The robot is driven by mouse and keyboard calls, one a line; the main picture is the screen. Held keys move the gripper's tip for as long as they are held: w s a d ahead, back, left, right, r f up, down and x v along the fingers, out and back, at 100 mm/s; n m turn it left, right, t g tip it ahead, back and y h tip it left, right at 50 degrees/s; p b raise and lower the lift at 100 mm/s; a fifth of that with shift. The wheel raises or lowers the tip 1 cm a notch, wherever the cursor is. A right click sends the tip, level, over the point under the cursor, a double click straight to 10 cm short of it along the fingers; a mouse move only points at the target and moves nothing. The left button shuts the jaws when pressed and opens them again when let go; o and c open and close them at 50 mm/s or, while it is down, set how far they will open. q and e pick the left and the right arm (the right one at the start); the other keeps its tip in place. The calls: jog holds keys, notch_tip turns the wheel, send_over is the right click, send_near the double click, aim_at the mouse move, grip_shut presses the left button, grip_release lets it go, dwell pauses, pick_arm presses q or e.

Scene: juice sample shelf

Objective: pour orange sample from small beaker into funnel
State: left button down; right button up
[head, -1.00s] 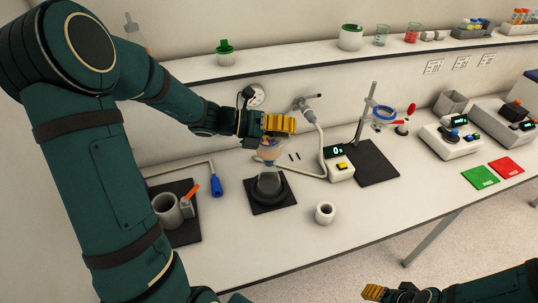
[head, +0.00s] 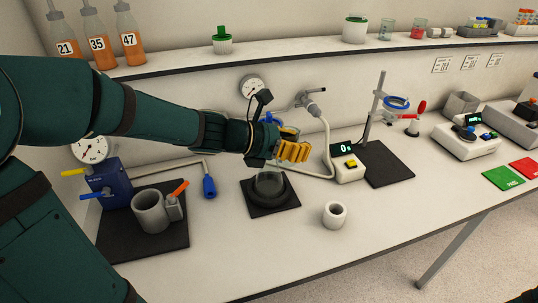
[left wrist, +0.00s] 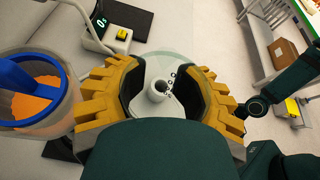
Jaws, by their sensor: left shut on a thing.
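My left gripper (head: 284,150) has its yellow fingers shut around a clear small beaker (head: 289,131). In the left wrist view, the gripper (left wrist: 162,90) holds the beaker, and a white cup shows through the glass. I see no orange in the beaker. A clear vessel with orange contents and a blue piece across it (left wrist: 35,92), apparently the funnel, is left of the fingers. In the head view a blue part (head: 270,118) shows behind the gripper, which hides most of the funnel. A glass flask (head: 269,184) stands below on a black mat.
The white cup (head: 334,214) stands right of the flask. A grey mug (head: 151,211) and a blue pump box (head: 113,182) are at left. The front table is clear.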

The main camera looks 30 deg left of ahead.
pick_arm(q)
jog(key=shift+s+d+f+m+y+b, duration=0.35)
jog(key=shift+f+m+b, duration=0.2)
jog(key=shift+b, duration=0.35)
pick_arm(e)
notch_tip(320, 180, down, 3)
jog(key=shift+w+f, duration=0.1)
pick_arm(q)
jog(key=s+d+r+p, duration=0.2)
jog(key=d+r, duration=0.1)
jog(key=shift+s+d, duration=0.1)
jog(key=shift+d, duration=0.1)
pick_arm(e)
notch_tip(320, 180, up, 2)
jog(key=shift+r, duration=0.1)
pick_arm(q)
jog(key=shift+f, duration=0.1)
dwell(0.4)
